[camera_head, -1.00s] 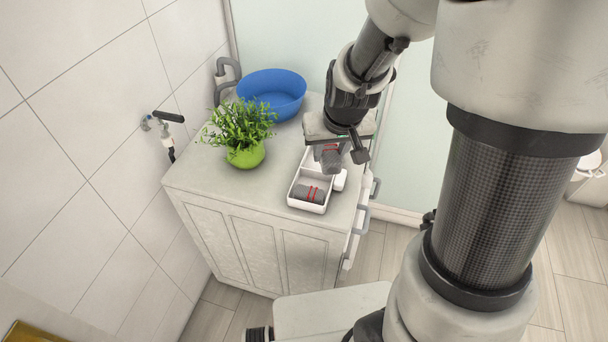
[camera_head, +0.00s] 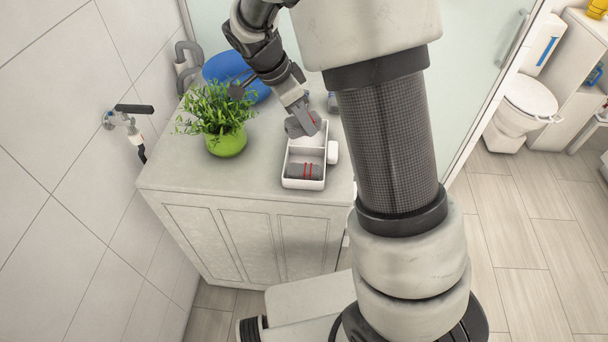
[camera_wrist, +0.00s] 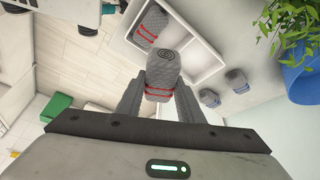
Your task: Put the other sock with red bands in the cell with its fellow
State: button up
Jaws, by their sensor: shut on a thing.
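My gripper (camera_head: 298,108) is shut on a grey sock with red bands (camera_head: 302,124), held above the far end of a white two-cell box (camera_head: 284,172). The held sock shows in the wrist view (camera_wrist: 163,72) between both fingers. Its fellow, a grey sock with red bands (camera_head: 304,171), lies in the box's near cell; it also shows in the wrist view (camera_wrist: 151,22). The visible part of the far cell looks empty; the held sock hides part of it in the head view.
The box stands on a pale cabinet (camera_head: 180,165). A green potted plant (camera_head: 226,142) and a blue basin (camera_head: 228,68) stand to its left and behind. Two other grey socks (camera_wrist: 237,80) (camera_wrist: 209,97) lie outside the box. A white round thing (camera_head: 332,152) adjoins its right side.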

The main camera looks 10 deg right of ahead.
jog(key=m, duration=0.2)
jog(key=w+m+g, duration=0.1)
jog(key=m, duration=0.1)
jog(key=d+m+g+b, duration=0.1)
jog(key=shift+w+f+m, duration=0.35)
jog(key=shift+m, duration=0.05)
jog(key=shift+d+f, duration=0.1)
jog(key=shift+f, duration=0.2)
send_near(315, 149)
jog(key=s+f, duration=0.2)
jog(key=f, duration=0.1)
jog(key=s+f, duration=0.1)
jog(key=shift+d+f, duration=0.3)
